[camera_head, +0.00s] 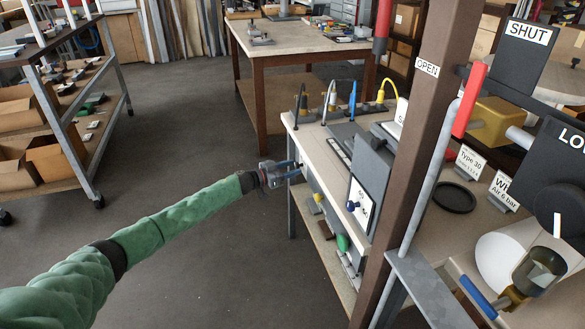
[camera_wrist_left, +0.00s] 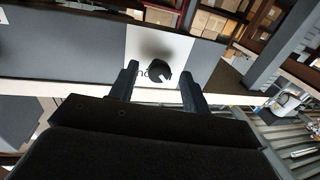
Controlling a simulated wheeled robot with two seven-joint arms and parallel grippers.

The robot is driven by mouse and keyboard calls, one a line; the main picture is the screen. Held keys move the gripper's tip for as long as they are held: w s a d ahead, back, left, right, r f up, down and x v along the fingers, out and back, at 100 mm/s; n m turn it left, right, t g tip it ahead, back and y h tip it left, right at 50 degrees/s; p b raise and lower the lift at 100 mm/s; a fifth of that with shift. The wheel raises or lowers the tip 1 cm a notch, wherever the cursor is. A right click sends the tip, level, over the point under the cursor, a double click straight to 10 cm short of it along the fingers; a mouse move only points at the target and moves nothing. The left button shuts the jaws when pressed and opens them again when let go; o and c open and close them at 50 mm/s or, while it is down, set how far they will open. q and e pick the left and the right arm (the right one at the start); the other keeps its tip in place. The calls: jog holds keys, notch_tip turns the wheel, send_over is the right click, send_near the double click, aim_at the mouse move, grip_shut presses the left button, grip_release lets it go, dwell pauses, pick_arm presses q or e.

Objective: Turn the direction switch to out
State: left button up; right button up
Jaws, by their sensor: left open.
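The direction switch shows in the left wrist view as a small dark round knob (camera_wrist_left: 158,73) on a white label plate (camera_wrist_left: 178,48). Printed letters beside the knob are partly covered, and I cannot read its setting. My left gripper (camera_wrist_left: 159,76) is open, its two dark fingers reaching toward the knob, one on each side in the picture. I cannot tell whether they touch it. My right gripper is not in view.
A brown post (camera_head: 415,130) with an OPEN sign stands at the right, beside a red-handled lever (camera_head: 469,100). Hoses and a grey panel (camera_head: 372,165) stand on the bench. A second table (camera_head: 300,38) is behind.

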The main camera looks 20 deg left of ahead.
pick_arm(q)
jog(key=shift+w+d, duration=0.35)
jog(key=c, duration=1)
